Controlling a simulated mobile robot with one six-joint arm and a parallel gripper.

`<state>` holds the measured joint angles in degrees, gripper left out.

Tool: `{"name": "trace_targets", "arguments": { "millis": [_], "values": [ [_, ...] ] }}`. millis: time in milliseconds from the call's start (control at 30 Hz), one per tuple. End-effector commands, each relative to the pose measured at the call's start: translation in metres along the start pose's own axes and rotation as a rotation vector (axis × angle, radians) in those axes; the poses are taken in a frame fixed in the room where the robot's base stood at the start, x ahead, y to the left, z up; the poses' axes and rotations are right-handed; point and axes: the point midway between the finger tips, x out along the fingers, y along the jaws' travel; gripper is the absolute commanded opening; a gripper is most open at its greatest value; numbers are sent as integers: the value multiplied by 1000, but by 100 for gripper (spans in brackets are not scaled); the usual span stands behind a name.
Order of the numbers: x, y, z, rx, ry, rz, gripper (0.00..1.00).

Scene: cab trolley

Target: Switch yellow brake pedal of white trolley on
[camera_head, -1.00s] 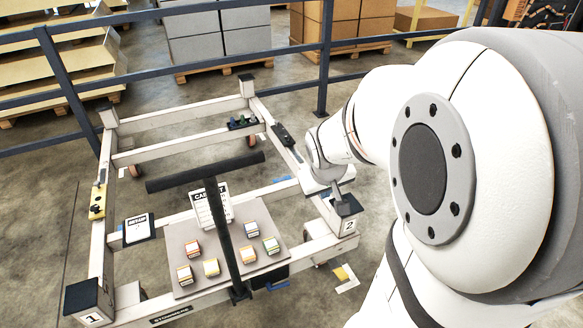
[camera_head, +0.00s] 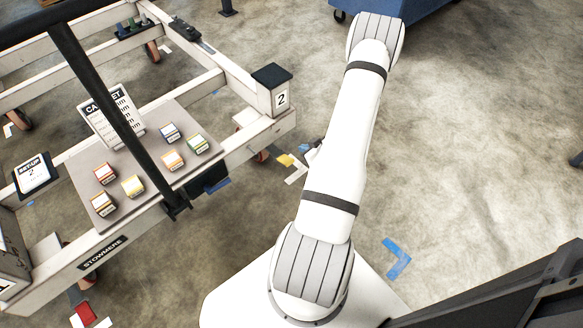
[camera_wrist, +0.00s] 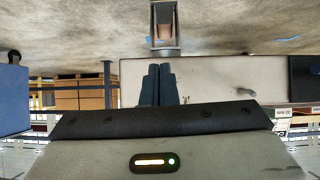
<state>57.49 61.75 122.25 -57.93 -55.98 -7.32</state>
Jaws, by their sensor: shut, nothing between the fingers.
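The white trolley (camera_head: 240,150) stands at the left in the head view. Near its corner marked 2, low by the caster (camera_head: 260,156), a small yellow piece (camera_head: 285,160) shows at floor level. It looks like the brake pedal, but it is too small to tell its position. My gripper (camera_wrist: 161,68) shows in the wrist view, its dark fingers shut together and empty, in front of a pale beam (camera_wrist: 225,78). A grey bracket-like part (camera_wrist: 165,38) lies beyond the fingertips. No yellow is clear there.
A blue cabinet (camera_head: 425,12) stands at the top. Floor to the right of my arm is open, with blue tape (camera_head: 397,258) on it. White tape (camera_head: 297,174) lies by the yellow piece. A black upright bar (camera_head: 110,100) rises from the trolley's front.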

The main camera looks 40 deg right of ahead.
Motion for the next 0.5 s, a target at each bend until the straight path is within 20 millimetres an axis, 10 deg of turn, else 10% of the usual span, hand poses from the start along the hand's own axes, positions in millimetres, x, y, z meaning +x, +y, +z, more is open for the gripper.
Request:
{"name": "trace_targets", "arguments": {
  "millis": [133, 500],
  "values": [
    [7, -6, 30, 34, 59, -15, 0],
    [7, -8, 32, 39, 76, -21, 0]
  ]
}}
